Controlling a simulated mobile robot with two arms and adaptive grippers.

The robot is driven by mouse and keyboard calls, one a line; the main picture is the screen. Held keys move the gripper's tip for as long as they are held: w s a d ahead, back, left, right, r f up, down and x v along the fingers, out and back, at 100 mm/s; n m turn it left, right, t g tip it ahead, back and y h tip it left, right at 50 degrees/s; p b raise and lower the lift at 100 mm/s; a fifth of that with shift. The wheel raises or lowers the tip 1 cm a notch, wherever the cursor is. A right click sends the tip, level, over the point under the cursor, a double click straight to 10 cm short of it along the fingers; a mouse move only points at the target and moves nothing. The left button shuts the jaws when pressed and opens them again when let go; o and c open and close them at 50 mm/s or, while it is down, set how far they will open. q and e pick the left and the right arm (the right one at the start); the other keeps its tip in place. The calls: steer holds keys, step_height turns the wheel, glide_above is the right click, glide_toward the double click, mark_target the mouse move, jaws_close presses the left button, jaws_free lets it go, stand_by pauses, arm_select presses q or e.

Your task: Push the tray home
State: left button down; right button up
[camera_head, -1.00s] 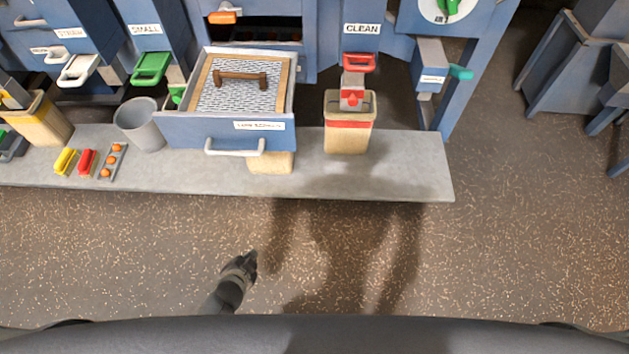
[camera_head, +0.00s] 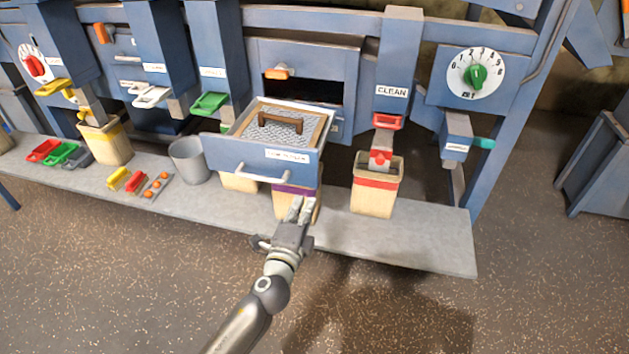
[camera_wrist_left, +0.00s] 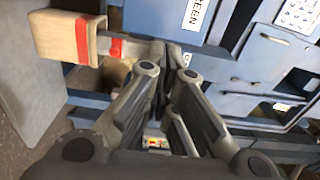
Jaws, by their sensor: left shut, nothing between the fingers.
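The tray (camera_head: 245,158) is a blue drawer with a white label and a pale bar handle (camera_head: 262,176) on its front. It stands pulled out from the blue machine, over the grey ledge. My left gripper (camera_head: 299,209) is shut and empty. In the head view its fingertips show just below the right part of the tray front; whether they touch anything I cannot tell. The left wrist view shows its dark fingers close up. My right gripper is not in view.
A wooden bucket with a purple band (camera_head: 294,202) stands under the tray, behind my left fingertips. A red-banded bucket (camera_head: 372,200) stands to the right under the CLEAN chute. A grey bin (camera_head: 188,160) stands left of the tray. The floor in front is free.

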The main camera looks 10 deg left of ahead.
mark_target(316, 173)
arm_select(q)
steer(key=w, duration=0.9)
steer(key=shift+w+d, duration=0.2)
steer(key=shift+w, duration=0.05)
